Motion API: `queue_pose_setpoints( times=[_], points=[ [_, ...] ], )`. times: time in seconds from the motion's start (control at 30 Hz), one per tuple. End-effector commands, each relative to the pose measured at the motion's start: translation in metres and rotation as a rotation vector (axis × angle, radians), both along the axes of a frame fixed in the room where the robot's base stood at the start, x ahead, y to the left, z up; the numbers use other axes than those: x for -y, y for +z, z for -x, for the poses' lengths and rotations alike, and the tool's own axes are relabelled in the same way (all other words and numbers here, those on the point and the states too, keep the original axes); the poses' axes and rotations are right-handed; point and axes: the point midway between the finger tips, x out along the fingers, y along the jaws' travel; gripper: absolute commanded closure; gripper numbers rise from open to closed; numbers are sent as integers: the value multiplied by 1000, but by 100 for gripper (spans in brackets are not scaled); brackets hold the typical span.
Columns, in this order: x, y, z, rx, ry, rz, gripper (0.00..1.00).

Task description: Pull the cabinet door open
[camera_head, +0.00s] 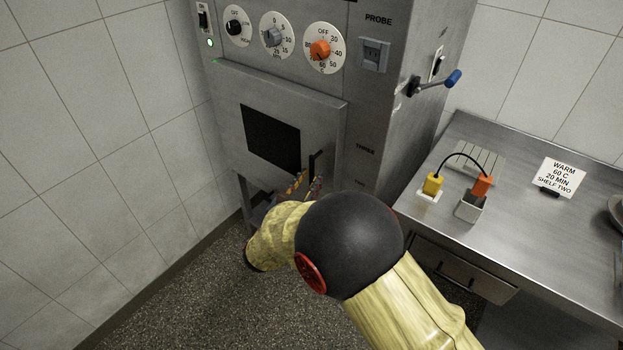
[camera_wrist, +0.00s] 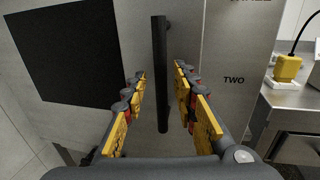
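The cabinet door (camera_head: 322,125) is a grey metal panel with a dark square window (camera_head: 271,138). It appears shut against the steel cabinet (camera_head: 368,120). Its handle is a black vertical bar (camera_head: 312,165) near the door's right edge. In the wrist view the bar (camera_wrist: 160,60) runs down between the fingers. My gripper (camera_head: 305,184) is at the lower part of the handle, partly hidden behind my arm in the head view. In the wrist view my gripper (camera_wrist: 161,78) is open, one yellow finger on each side of the bar, with a visible gap on both sides.
A steel counter (camera_head: 540,235) stands right of the cabinet, holding a yellow plug (camera_head: 432,184), an orange plug (camera_head: 482,185) and a sign (camera_head: 559,177). A blue-tipped lever (camera_head: 452,78) sticks out from the cabinet's right side. A tiled wall (camera_head: 90,150) is close on the left.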

Motion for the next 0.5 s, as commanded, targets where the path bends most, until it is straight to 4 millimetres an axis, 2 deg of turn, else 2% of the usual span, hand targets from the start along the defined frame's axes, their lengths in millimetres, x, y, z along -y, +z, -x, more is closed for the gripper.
queue_pose_setpoints(
  times=[0.2,0.43,0.5],
  points=[
    [6,0,-12,0,-2,-1,72],
    [7,1,-13,0,-1,-1,72],
    [7,1,-13,0,-1,-1,75]
  ],
)
